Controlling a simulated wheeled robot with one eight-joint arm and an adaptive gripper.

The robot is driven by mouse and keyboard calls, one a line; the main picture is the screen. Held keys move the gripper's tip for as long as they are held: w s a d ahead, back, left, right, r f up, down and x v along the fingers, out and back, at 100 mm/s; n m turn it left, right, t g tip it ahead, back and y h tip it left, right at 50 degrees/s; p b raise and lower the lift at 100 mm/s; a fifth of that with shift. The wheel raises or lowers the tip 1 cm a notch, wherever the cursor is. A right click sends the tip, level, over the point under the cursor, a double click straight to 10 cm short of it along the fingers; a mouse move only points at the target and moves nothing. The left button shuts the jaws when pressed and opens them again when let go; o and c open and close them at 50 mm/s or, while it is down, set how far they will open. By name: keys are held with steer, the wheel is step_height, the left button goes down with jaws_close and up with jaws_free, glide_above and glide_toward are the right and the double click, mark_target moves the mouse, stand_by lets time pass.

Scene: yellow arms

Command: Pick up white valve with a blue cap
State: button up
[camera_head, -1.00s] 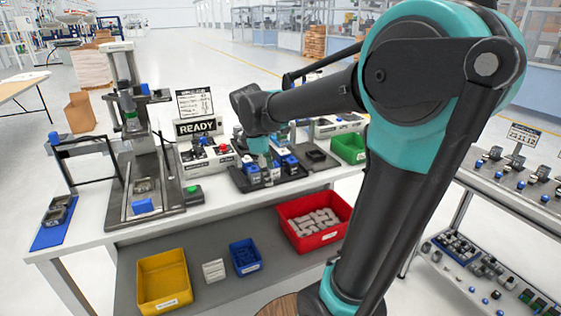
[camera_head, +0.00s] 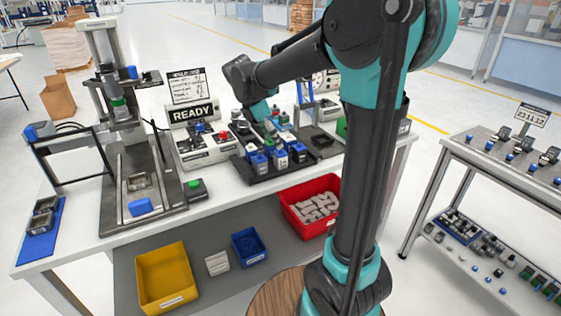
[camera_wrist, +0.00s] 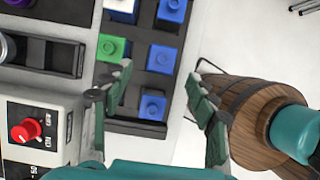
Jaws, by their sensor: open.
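In the head view, several small valves with blue caps (camera_head: 280,158) and light bodies stand in a black tray (camera_head: 262,178) on the workbench. In the wrist view, I look down on blue caps: one (camera_wrist: 153,106) nearest my gripper, one (camera_wrist: 161,58) beyond it and one (camera_wrist: 172,10) at the top edge. Their bodies are mostly hidden from above, so I cannot tell which are white. A green-capped piece (camera_wrist: 112,47) sits to their left. My gripper (camera_wrist: 158,92) is open and empty, its fingers apart on either side of the nearest blue caps in the picture.
A control box with a red knob (camera_wrist: 25,131) is left of the tray. A press (camera_head: 125,150) and READY sign (camera_head: 194,114) stand on the bench. Yellow (camera_head: 165,278), blue (camera_head: 248,247) and red (camera_head: 303,188) bins are on the lower shelf. A cart (camera_head: 500,175) stands right.

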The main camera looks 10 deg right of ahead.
mark_target(281, 152)
steer(key=shift+x, duration=4)
steer(key=shift+s, duration=0.15)
steer(key=shift+c, duration=0.3)
steer(key=shift+r, duration=0.1)
steer(key=c, duration=1.2)
